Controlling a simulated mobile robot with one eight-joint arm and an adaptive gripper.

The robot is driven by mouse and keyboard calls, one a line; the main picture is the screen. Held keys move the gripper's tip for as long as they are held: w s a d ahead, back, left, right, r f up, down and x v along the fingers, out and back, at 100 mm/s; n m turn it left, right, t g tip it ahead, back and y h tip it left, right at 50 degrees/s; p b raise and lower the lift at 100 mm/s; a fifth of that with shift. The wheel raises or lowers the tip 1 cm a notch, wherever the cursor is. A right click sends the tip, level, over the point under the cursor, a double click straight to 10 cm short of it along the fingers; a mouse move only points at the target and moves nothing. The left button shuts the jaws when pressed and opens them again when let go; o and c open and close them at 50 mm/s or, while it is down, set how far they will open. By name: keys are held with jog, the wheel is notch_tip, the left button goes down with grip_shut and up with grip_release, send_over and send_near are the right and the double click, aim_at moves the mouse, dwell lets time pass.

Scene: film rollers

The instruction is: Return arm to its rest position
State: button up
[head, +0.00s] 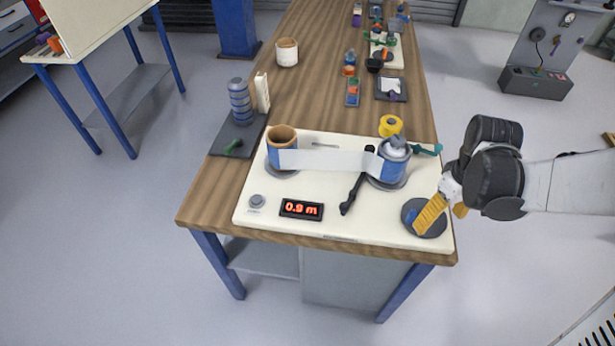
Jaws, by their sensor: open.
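My gripper (438,212) has yellow fingers and hangs over the front right corner of the white board (335,210). Its fingertips are at a dark round disc (437,225) with a small blue piece (411,215) on it. Whether they touch the disc or hover above it, I cannot tell. My arm comes in from the right edge. On the board, a white film strip (330,160) runs from a blue-banded brown roller (282,140) to a blue and grey roller (394,155).
A dark tray (238,135) is at left. Tools and containers stand farther back. The floor at right is clear below my arm.

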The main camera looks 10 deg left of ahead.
jog(key=s+a+r+m+t, duration=0.2)
jog(key=s+r+m+t, duration=0.1)
jog(key=r, duration=0.4)
jog(key=s+a+r+m+t, duration=0.2)
jog(key=s+r+m+t, duration=0.1)
jog(key=r, duration=0.5)
jog(key=shift+s+a+t, duration=0.15)
jog(key=shift+s+t, duration=0.45)
jog(key=shift+s, duration=0.4)
jog(key=shift+w, duration=0.1)
